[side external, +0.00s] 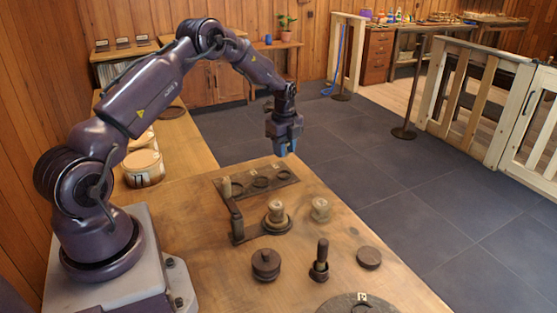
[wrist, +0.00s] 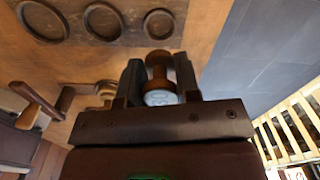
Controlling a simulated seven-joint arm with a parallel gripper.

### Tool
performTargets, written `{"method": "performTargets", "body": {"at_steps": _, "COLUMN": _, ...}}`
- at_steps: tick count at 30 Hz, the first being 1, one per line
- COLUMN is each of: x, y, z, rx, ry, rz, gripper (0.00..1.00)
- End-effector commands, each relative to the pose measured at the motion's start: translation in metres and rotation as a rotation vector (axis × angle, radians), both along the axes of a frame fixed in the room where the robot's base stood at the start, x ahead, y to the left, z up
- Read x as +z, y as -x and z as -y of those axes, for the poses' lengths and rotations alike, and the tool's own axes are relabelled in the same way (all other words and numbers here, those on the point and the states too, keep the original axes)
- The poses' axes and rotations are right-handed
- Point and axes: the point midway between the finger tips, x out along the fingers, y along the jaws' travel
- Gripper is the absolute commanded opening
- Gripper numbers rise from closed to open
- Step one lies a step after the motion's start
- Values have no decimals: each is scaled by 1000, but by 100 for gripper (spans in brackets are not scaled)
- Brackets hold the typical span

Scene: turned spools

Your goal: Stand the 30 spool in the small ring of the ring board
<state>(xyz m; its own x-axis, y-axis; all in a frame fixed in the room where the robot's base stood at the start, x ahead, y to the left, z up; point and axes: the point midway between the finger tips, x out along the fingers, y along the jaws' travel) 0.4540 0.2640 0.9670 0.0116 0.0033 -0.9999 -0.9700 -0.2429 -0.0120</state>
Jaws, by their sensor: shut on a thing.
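The dark ring board (side external: 232,197) lies flat on the table with three rings. In the wrist view the smallest ring (wrist: 147,24) is the rightmost, just beyond the held spool. The rings look empty.
Two pale-topped spools (side external: 277,209) (side external: 320,208) stand in front of the board, one on a dark round base beside a handled wooden piece (side external: 237,222).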

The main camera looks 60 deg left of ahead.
Motion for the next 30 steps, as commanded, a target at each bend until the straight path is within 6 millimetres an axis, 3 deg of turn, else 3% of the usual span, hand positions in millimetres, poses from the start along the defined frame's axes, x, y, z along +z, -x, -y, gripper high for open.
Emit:
{"method": "performTargets", "body": {"at_steps": 5, "x": 3, "y": -1, "z": -1, "rx": -29, "ry": 4, "rz": -14, "gripper": 9}}
{"method": "performTargets", "body": {"at_steps": 21, "x": -45, "y": -1, "z": -1, "rx": -30, "ry": 3, "rz": -13, "gripper": 9}}
{"method": "performTargets", "body": {"at_steps": 30, "x": -58, "y": -1, "z": -1, "rx": -29, "ry": 3, "rz": -12, "gripper": 9}}
